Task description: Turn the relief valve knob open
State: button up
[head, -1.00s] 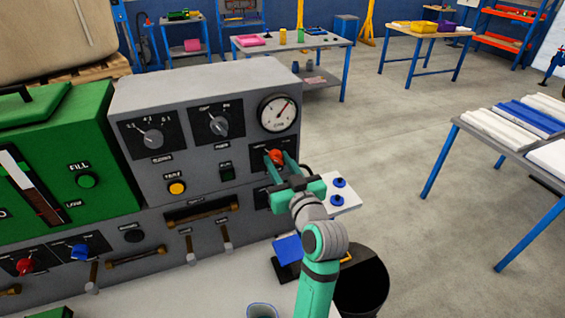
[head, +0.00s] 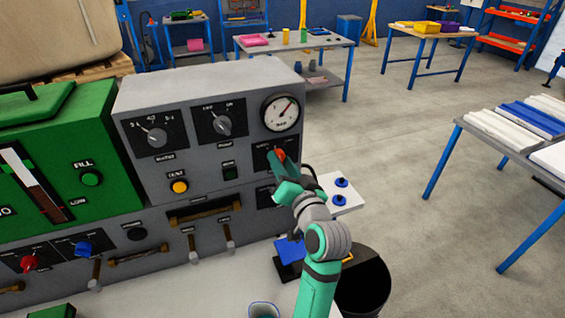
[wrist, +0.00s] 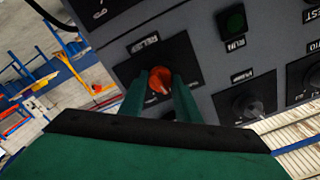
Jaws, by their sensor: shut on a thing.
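The relief valve knob (head: 280,155) is red-orange and sits on a black plate on the grey panel (head: 255,88), below the round gauge. The gripper (wrist: 158,92) looks rolled in the wrist view, where the panel appears tilted. The knob's pointer is partly hidden by the fingers.
The gauge (head: 281,112) is just above the knob. A green RUN button (wrist: 231,20) and a grey PUMP knob (wrist: 248,104) are near my gripper. A white shelf with blue knobs (head: 342,183) and a black bin (head: 362,285) stand at the right.

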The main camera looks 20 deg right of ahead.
jog(key=shift+m, duration=0.6)
jog(key=shift+d+m, duration=0.2)
jog(key=shift+m, duration=0.7)
jog(key=m, duration=0.2)
jog(key=shift+a+m, duration=0.1)
jog(key=shift+m, duration=0.3)
jog(key=m, duration=0.5)
jog(key=shift+w+a+m, duration=0.1)
jog(key=shift+m, duration=0.2)
jog(key=o, duration=1.1)
